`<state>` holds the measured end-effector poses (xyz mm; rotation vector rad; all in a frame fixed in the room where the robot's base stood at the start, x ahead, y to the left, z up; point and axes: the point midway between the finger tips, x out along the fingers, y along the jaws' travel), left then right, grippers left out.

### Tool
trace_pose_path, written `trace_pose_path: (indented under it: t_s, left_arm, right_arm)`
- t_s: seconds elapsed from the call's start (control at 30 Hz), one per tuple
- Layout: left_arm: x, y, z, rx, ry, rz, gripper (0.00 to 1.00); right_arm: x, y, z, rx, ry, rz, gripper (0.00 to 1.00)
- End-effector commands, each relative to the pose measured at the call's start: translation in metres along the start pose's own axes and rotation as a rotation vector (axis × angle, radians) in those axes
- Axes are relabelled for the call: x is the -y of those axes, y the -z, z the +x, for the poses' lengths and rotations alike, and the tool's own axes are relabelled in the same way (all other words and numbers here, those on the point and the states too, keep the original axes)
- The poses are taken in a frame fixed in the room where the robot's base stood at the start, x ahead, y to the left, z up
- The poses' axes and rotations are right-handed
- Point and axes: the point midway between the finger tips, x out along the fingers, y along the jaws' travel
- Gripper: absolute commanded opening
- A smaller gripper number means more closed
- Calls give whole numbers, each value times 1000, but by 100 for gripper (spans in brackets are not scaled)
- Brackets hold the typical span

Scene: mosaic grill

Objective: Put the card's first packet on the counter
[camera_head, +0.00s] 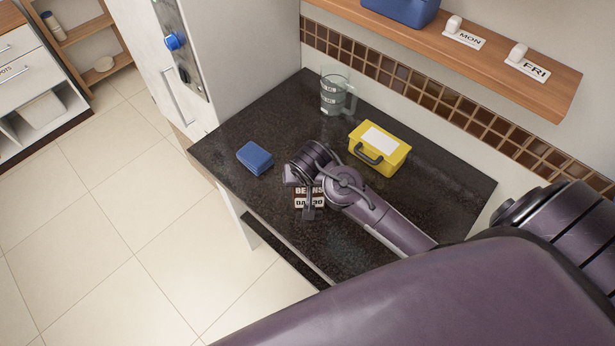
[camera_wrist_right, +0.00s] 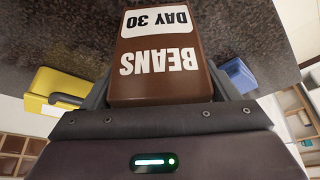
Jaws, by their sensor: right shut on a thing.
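My right gripper (camera_head: 308,205) is shut on a brown packet (camera_wrist_right: 160,52) marked BEANS and DAY 30 on a white label. In the head view the packet (camera_head: 309,191) shows partly, with my right wrist beside it and a finger over its lower part. It is over the front part of the dark speckled counter (camera_head: 440,185). I cannot tell whether its base touches the counter. No card with a readable list shows. My left gripper is not in view.
A blue block (camera_head: 255,158) lies left of the packet. A yellow box (camera_head: 392,158) with a handle and blank white label stands behind right. A glass jar with marked bands (camera_head: 334,100) stands at the back. A shelf (camera_head: 540,90) with MON and FRI tags hangs above.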

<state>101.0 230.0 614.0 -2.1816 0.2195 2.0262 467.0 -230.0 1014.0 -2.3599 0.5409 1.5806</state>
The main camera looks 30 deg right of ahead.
Motion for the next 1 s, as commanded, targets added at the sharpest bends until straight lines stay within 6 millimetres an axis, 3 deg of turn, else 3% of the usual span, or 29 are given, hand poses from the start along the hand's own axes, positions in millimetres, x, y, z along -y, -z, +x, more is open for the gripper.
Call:
trace_pose_path:
  t_s: [0.23,0.27,0.4,0.73,1.0]
  left_arm:
    - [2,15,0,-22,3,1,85]
    - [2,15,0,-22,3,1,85]
    - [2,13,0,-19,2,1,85]
    - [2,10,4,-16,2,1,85]
    - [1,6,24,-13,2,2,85]
  right_arm:
    - [0,-1,2,0,1,-1,42]
    - [0,-2,3,2,0,-1,84]
    - [0,-2,3,2,0,-1,100]
    - [0,0,-5,0,1,-1,100]
    - [1,-1,-56,-4,4,-1,100]
